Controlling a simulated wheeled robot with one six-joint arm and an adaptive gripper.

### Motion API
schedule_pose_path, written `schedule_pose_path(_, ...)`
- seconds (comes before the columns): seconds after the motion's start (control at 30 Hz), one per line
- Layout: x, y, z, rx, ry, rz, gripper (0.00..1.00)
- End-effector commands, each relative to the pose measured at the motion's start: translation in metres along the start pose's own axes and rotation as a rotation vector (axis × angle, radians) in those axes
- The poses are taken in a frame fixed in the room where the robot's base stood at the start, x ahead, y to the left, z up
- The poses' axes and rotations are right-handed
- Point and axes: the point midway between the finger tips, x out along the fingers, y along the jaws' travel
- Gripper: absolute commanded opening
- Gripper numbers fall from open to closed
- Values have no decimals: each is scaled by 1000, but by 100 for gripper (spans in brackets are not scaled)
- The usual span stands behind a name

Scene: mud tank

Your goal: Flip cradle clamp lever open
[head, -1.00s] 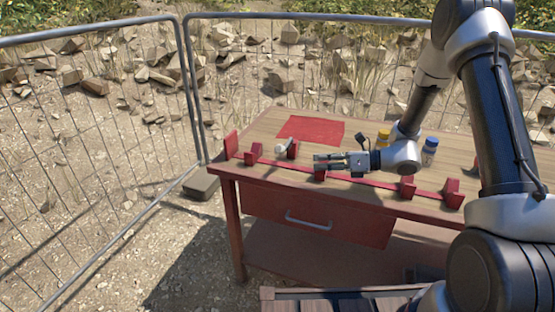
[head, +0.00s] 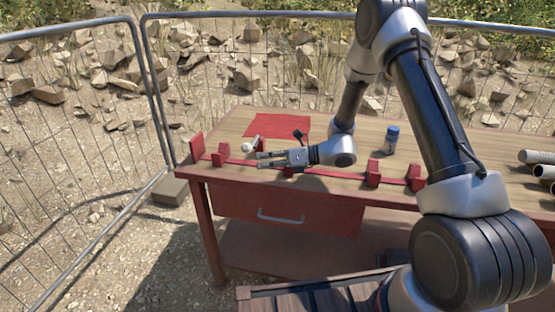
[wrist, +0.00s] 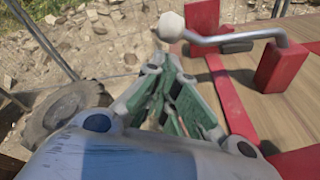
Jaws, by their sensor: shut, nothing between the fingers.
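The clamp lever is a bent grey rod (wrist: 235,37) with a white ball knob (wrist: 170,27), joined to a red block (wrist: 281,66) in the wrist view. In the head view its white knob (head: 246,147) shows on the left part of the red cradle rail (head: 335,177). The lever lies roughly level in the wrist view. My gripper (head: 259,159) is shut and empty, just right of and nearer than the knob. In the wrist view its green-padded fingers (wrist: 163,62) end just below the knob, apparently apart from it.
Red upright blocks (head: 373,172) stand along the rail. A red mat (head: 278,125) lies behind the lever, and a blue-capped bottle (head: 391,141) stands right of my arm. Pale pipes (head: 541,171) lie at the right edge. A mesh fence (head: 75,150) stands close to the table's left.

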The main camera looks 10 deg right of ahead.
Motion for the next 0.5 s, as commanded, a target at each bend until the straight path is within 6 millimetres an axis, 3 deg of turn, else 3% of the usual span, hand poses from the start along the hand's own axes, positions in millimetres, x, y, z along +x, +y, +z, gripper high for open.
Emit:
schedule_pose_path(0.2,19,0,0,0,0,1,0)
schedule_pose_path(0.5,21,0,0,0,0,0,0)
